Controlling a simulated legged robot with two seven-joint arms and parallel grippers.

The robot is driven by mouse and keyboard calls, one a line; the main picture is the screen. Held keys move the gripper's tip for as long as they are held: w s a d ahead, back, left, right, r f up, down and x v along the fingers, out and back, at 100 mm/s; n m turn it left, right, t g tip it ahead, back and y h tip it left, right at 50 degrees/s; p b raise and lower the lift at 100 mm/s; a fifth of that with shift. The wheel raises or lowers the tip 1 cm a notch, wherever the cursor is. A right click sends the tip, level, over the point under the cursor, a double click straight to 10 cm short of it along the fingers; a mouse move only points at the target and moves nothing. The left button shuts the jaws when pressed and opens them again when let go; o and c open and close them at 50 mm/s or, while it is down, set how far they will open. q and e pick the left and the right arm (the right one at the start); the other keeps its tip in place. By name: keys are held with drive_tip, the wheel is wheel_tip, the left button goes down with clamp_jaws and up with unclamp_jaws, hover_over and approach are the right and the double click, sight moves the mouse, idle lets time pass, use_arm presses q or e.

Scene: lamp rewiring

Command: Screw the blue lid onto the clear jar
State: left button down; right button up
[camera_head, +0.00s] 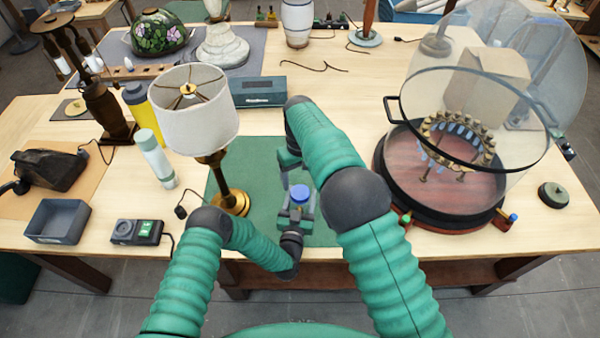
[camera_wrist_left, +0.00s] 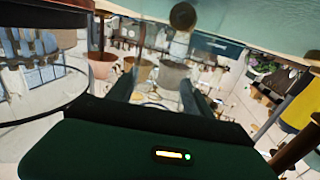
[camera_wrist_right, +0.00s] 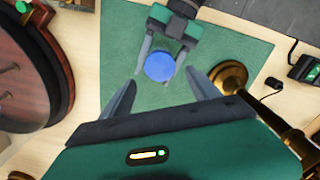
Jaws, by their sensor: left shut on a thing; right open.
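The blue lid (camera_head: 300,193) shows from above at the middle of the green mat (camera_head: 262,160). The right wrist view shows it as a round blue disc (camera_wrist_right: 160,67). The lid hides most of the clear jar below it, and I cannot tell how it is seated. My left gripper (camera_head: 298,210) is shut on the jar, its fingers to either side just below the lid. In the left wrist view a faint see-through shape (camera_wrist_left: 178,48) stands between the fingers. My right gripper (camera_wrist_right: 160,80) is open above the lid, pointing down, with its fingertips apart.
A lamp with a white shade (camera_head: 196,115) stands close to the left of my left gripper, its brass base (camera_head: 232,203) on the mat. A large round chamber (camera_head: 440,205) with a raised clear cover is at the right.

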sight(300, 191)
drive_tip(key=n, duration=0.6)
drive_tip(key=shift+r, duration=0.2)
drive_tip(key=n, duration=0.3)
drive_tip(key=shift+n, duration=0.4)
drive_tip(key=n, duration=0.5)
drive_tip(key=shift+r+n, duration=0.25)
drive_tip(key=shift+n, duration=0.15)
drive_tip(key=n, duration=0.6)
drive_tip(key=shift+r, duration=0.15)
wheel_tip(300, 191, down, 8)
drive_tip(key=shift+c, duration=0.4)
